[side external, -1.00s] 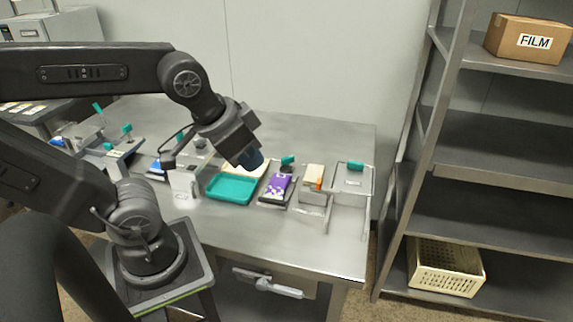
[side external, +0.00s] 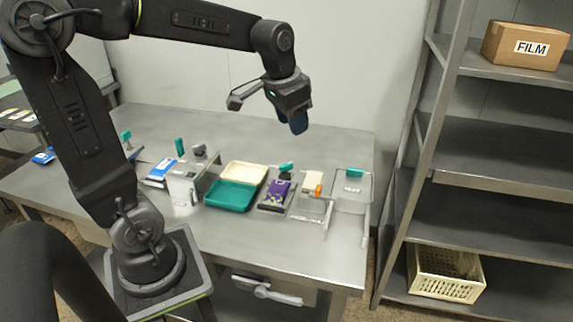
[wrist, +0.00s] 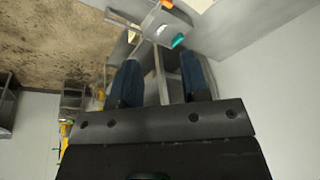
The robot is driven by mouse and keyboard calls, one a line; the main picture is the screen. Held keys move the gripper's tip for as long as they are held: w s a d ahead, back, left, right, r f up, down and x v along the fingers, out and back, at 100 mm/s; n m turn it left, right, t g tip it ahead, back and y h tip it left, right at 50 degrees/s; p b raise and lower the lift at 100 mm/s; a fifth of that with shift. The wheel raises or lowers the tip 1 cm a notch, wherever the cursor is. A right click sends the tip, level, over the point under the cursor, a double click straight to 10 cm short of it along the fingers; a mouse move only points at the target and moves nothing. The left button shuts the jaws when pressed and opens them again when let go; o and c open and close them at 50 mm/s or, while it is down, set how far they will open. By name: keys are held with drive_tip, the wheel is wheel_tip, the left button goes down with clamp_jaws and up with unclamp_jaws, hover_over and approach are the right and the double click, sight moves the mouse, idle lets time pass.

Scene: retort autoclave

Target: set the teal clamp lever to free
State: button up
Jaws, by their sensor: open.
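Several teal handles show in the side view, and I cannot tell for certain which one is the clamp lever. One teal handle (side external: 355,172) tops the right-hand metal frame, above a small white label; a teal handle also shows in the wrist view (wrist: 178,41), beyond my fingers. Another teal handle (side external: 286,167) stands behind a purple pouch (side external: 279,188). A third, upright teal handle (side external: 180,147) is farther left. My gripper (side external: 297,122) is raised above the back of the table, apart from all of them. In the wrist view its blue fingers (wrist: 162,82) are spread and empty.
A teal tray (side external: 231,195) and cream tray (side external: 243,172) lie mid-table. An orange clip (side external: 318,190) is on the frame left of the right-hand one. The table's front is clear.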

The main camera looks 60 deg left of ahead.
drive_tip(key=w+a+f+g, duration=0.2)
drive_tip(key=w+a+f, duration=0.4)
drive_tip(key=a, duration=0.4)
drive_tip(key=g, duration=0.1)
approach(287, 164)
drive_tip(key=shift+h, duration=0.4)
drive_tip(key=f, duration=0.9)
drive_tip(key=shift+a+f, duration=0.3)
drive_tip(key=shift+f, duration=0.05)
clamp_jaws()
